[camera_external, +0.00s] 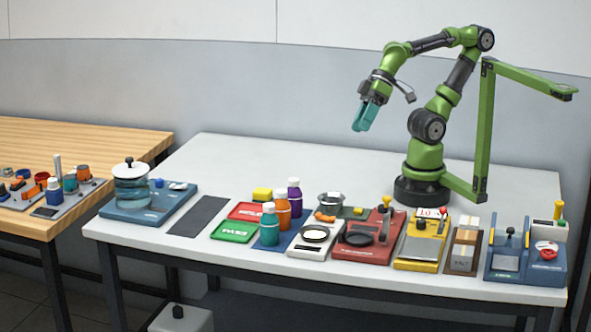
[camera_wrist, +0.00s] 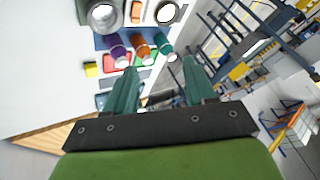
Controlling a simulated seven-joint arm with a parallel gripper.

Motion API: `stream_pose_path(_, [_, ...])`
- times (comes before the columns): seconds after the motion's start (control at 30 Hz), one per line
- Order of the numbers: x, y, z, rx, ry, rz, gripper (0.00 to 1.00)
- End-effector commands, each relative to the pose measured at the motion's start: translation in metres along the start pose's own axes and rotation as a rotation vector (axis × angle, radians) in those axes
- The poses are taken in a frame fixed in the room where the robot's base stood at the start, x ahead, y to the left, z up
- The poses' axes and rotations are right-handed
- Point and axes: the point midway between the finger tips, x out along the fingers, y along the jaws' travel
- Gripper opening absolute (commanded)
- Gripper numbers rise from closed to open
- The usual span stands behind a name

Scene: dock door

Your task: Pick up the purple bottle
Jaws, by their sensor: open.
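In the wrist view the purple bottle (camera_wrist: 117,48) is at the upper left, beyond the left fingertip. My gripper (camera_external: 364,116) has teal fingers and hangs in the air above and to the right of the bottles. In the wrist view my gripper (camera_wrist: 160,62) is open, with nothing held between the fingers.
A yellow block (camera_external: 262,194) and red and green trays (camera_external: 234,231) lie left of the bottles. A metal pot (camera_external: 330,200) and a red device (camera_external: 365,240) stand to their right. A glass jar (camera_external: 131,187) stands at the far left. The table's back (camera_external: 260,155) is clear.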

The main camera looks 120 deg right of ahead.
Motion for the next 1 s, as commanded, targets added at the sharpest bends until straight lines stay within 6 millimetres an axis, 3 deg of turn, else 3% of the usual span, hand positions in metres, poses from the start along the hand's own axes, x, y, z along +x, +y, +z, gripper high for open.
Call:
stream_pose_path(0.03, [0.0, 0.0, 0.0, 0.0, 0.0, 0.0, 0.63])
stream_pose_path(0.17, [0.0, 0.0, 0.0, 0.0, 0.0, 0.0, 0.8])
stream_pose_path(0.4, [0.0, 0.0, 0.0, 0.001, 0.0, 0.001, 0.8])
stream_pose_path(0.53, [0.009, 0.011, -0.004, 0.044, -0.028, 0.036, 0.8])
stream_pose_path(0.73, [0.04, 0.051, -0.041, 0.013, -0.131, 0.129, 0.8])
stream_pose_path(0.9, [0.065, 0.09, -0.075, -0.246, -0.222, 0.145, 0.8])
stream_pose_path(1.0, [0.069, 0.097, -0.087, -0.403, -0.238, 0.131, 0.8])
